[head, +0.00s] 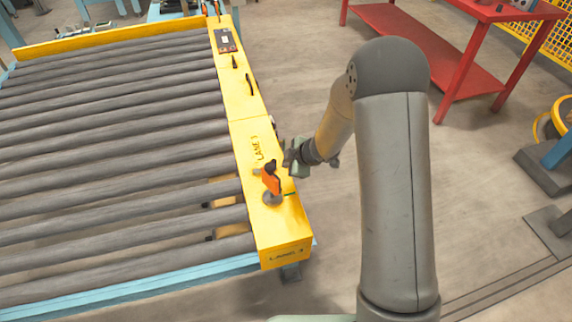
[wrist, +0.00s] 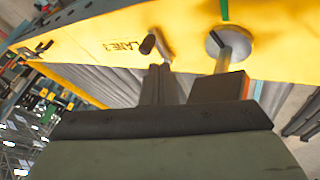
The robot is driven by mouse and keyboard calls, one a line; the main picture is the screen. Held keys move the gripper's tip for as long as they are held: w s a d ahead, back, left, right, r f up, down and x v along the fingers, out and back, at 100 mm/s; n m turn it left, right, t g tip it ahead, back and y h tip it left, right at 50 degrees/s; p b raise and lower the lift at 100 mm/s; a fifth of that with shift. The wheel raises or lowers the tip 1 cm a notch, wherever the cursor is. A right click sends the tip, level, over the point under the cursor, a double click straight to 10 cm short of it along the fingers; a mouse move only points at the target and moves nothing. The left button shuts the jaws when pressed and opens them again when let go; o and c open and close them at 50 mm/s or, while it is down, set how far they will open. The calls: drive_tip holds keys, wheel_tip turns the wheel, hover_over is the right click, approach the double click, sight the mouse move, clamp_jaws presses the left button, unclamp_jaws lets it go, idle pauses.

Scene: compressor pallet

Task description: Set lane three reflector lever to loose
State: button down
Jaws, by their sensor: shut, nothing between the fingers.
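The reflector (head: 271,182) is an orange plate on a short post, standing on a round grey base on the yellow rail by the "LANE 3" lettering. In the wrist view its dark back (wrist: 218,89) and grey base (wrist: 229,43) show right of the fingers. A short peg with a dark round end (wrist: 149,44), perhaps the lever, sticks up from the rail just beyond the fingertips. My gripper (head: 288,158) is shut and empty, close beside the reflector on the rail's right side. In the wrist view its fingertips (wrist: 160,68) appear near the peg; contact cannot be told.
Grey conveyor rollers (head: 120,150) fill the left, bordered by the yellow rail (head: 247,130). A green mark (wrist: 224,10) lies on the rail near the reflector base. A dark panel (head: 225,40) sits farther up the rail. A red table (head: 430,45) stands at the back right.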

sight(278, 167)
drive_tip(key=b+x, duration=0.1)
drive_tip(key=x, duration=0.7)
drive_tip(key=shift+d+r, duration=0.1)
drive_tip(key=shift+d, duration=0.05)
